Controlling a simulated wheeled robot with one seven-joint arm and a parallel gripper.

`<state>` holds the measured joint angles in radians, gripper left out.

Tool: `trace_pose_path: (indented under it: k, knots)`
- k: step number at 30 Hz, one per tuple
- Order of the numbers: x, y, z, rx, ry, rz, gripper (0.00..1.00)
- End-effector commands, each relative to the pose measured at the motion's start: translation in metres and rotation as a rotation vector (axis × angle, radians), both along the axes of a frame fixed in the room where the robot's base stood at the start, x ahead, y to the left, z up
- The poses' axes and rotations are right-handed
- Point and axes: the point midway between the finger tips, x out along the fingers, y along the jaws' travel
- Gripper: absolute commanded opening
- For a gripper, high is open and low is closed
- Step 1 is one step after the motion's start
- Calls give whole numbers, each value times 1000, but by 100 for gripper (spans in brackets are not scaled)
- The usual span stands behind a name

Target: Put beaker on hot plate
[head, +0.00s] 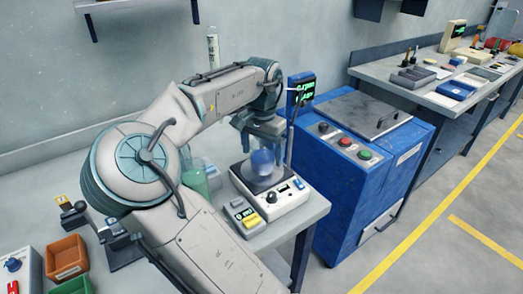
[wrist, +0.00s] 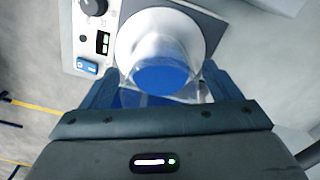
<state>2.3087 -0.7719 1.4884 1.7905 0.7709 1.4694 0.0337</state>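The clear glass beaker (head: 262,160) holds blue liquid. It shows upright over the round white top of the hot plate (head: 292,197). I cannot tell for sure whether its base rests on the plate. My gripper (head: 261,137) points down around the beaker's upper part. In the wrist view the beaker (wrist: 165,76) fills the gap between the two fingers of my gripper (wrist: 160,88), with glass against both sides. The hot plate (wrist: 92,38) lies beyond it, its knob and small display at the left. My arm hides part of the bench in the head view.
A beaker of green liquid (head: 194,180) stands left of the hot plate, partly behind my arm. A small grey device with a yellow button (head: 245,216) sits in front. A blue cabinet (head: 350,165) stands right of the bench. Orange (head: 66,256) and green bins lie at lower left.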

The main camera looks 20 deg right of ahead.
Motion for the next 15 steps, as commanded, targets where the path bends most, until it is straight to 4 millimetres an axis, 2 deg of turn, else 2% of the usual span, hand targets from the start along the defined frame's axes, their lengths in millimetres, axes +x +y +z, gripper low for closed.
trace_pose_path:
  k: [10, 15]
  knots:
    - [0, 0, 6, -1, 1, 0, 84]
    - [1, 0, 35, 1, -4, 3, 84]
